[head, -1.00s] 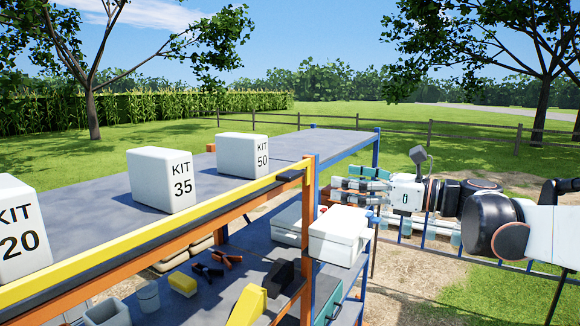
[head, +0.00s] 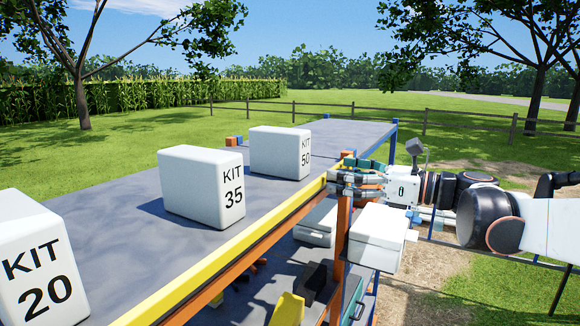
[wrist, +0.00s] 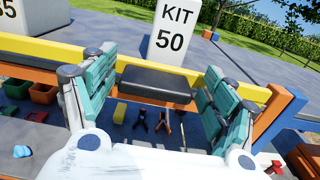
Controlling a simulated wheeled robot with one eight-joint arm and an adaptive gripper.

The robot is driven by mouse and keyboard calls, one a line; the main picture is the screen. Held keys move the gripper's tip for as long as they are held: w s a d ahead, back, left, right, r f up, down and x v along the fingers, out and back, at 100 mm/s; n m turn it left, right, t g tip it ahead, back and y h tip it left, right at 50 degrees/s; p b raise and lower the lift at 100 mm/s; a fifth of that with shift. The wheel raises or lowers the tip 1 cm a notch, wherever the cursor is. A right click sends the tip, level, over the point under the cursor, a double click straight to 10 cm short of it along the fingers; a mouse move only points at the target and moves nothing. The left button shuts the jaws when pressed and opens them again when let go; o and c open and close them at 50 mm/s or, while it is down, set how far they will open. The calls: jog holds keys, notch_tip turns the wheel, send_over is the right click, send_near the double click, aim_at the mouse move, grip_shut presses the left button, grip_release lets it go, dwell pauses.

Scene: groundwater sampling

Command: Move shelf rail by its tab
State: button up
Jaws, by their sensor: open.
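The yellow shelf rail (head: 230,262) runs along the front edge of the grey shelf top. It also shows in the wrist view (wrist: 50,48), crossing behind the fingers. A dark flat tab (wrist: 155,84) sticks out from the rail below the KIT 50 box. My gripper (head: 337,182) is at the rail's far part, in front of the shelf. In the wrist view my gripper (wrist: 160,70) is open, with one teal finger on each side of the tab. Gaps show between the tab and both fingers. The tab is hidden by my gripper in the head view.
White boxes KIT 20 (head: 40,262), KIT 35 (head: 200,185) and KIT 50 (head: 280,152) stand on the shelf top behind the rail. An orange beam (head: 240,290) runs under the rail. A white case (head: 376,238) sits below my gripper. Tools lie on the lower shelf.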

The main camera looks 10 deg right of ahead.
jog(key=shift+s, duration=0.35)
jog(key=shift+d+r, duration=0.1)
jog(key=shift+c, duration=1.1)
jog(key=c, duration=1.3)
jog(key=shift+b, duration=0.3)
